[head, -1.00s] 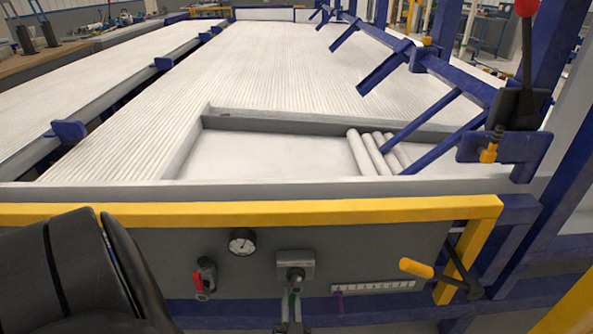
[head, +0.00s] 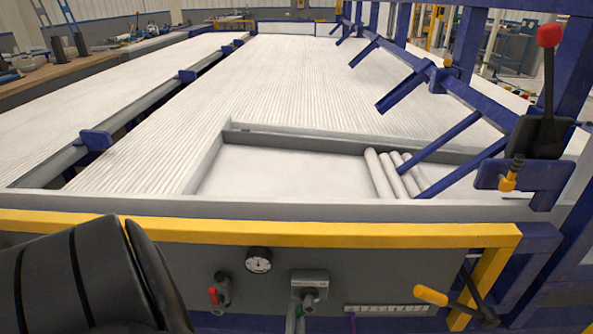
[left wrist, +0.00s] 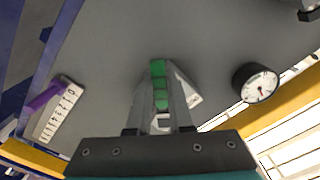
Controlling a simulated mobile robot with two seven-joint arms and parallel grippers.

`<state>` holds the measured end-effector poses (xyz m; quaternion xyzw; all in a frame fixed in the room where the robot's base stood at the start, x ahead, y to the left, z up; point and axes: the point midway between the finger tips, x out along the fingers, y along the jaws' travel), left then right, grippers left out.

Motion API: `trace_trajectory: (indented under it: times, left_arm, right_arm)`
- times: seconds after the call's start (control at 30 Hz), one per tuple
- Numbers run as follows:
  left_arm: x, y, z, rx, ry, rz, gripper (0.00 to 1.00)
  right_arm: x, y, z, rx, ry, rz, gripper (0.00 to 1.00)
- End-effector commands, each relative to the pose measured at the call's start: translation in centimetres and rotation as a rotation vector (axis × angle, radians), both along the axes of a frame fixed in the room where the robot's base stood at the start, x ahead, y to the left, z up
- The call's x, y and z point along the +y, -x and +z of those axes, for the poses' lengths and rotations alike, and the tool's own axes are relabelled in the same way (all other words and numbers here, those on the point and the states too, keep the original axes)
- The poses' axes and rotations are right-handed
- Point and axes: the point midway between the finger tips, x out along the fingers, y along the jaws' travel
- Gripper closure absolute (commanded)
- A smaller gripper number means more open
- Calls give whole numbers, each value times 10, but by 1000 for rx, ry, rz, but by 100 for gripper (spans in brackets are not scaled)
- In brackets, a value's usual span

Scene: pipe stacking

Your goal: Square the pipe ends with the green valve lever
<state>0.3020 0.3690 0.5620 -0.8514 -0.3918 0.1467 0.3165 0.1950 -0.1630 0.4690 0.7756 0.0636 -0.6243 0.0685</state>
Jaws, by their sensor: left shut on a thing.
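The green valve lever (left wrist: 159,88) shows upright in the left wrist view. The fingers of my left gripper (left wrist: 162,72) are shut on it from both sides. In the head view only a sliver of the lever and gripper shows at the bottom edge, under the grey valve body (head: 309,284) on the front panel. Several white pipes (head: 392,174) lie side by side at the right of the recessed bay (head: 290,170), their near ends close to the front rail. My right gripper is not in view.
The yellow rail (head: 260,232) runs across the front. A pressure gauge (head: 258,260), a red-handled valve (head: 213,297), a scale strip (head: 385,309) and a yellow-handled crank (head: 432,296) sit on or beside the panel. Blue sloping arms (head: 440,140) reach over the pipes.

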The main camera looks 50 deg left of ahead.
Motion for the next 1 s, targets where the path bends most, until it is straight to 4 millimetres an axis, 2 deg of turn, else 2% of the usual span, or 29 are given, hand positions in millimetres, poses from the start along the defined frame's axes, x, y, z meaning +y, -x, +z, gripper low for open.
trace_trajectory:
  times: [0.23,0.27,0.5,1.0]
  left_arm:
    - [1,1,0,2,-5,2,100]
    - [1,0,0,2,-5,2,78]
    - [1,0,1,1,-4,1,51]
    - [2,2,0,0,-2,-1,51]
  right_arm:
    - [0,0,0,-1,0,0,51]
    - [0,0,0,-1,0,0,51]
    - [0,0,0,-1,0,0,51]
    - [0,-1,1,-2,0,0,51]
